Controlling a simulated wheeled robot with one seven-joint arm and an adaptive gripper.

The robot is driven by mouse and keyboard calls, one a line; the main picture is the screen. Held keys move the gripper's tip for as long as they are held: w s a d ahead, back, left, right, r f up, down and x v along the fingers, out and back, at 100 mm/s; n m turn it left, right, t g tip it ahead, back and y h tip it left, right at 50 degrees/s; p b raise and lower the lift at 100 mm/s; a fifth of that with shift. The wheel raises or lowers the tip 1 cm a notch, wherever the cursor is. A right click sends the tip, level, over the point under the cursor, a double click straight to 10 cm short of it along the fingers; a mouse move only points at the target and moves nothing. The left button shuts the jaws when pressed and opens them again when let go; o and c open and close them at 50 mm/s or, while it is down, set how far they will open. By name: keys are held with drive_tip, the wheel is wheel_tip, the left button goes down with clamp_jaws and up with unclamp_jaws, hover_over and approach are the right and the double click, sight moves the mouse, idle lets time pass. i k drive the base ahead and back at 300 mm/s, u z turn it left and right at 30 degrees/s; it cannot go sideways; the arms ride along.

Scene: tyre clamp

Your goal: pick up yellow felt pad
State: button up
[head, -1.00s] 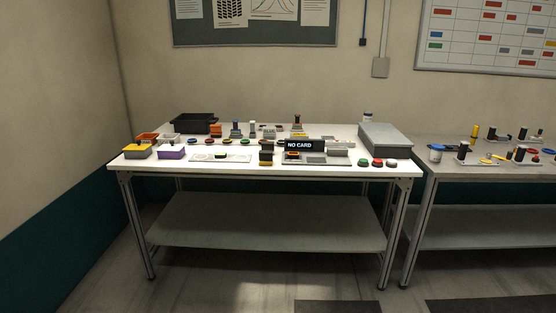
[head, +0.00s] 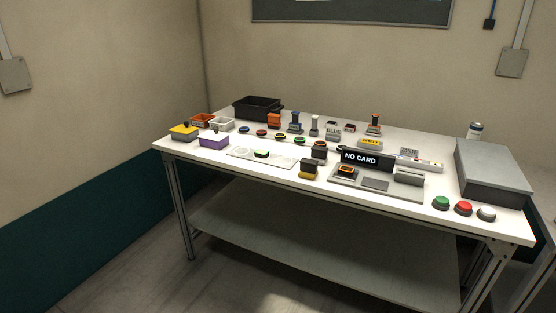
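Several small round pads with coloured tops stand in a row across the middle of the white table (head: 440,188). One of them has a yellow top (head: 279,137) and looks like the yellow felt pad, though it is too small to be sure. A red-topped one (head: 261,133) is on its left and a green-topped one (head: 299,141) on its right. A dark block with a yellow base (head: 308,170) stands nearer the front edge. My gripper is not in view.
A yellow-topped box (head: 184,132) and a purple box (head: 214,141) stand at the left. A black bin (head: 257,108) is at the back. A "NO CARD" sign (head: 366,160) stands right of centre. A large grey box (head: 493,170) and several push buttons (head: 463,208) occupy the right end.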

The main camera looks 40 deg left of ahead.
sight(308, 168)
drive_tip(key=u, duration=0.8)
drive_tip(key=i, duration=0.8)
drive_tip(key=u, duration=0.85)
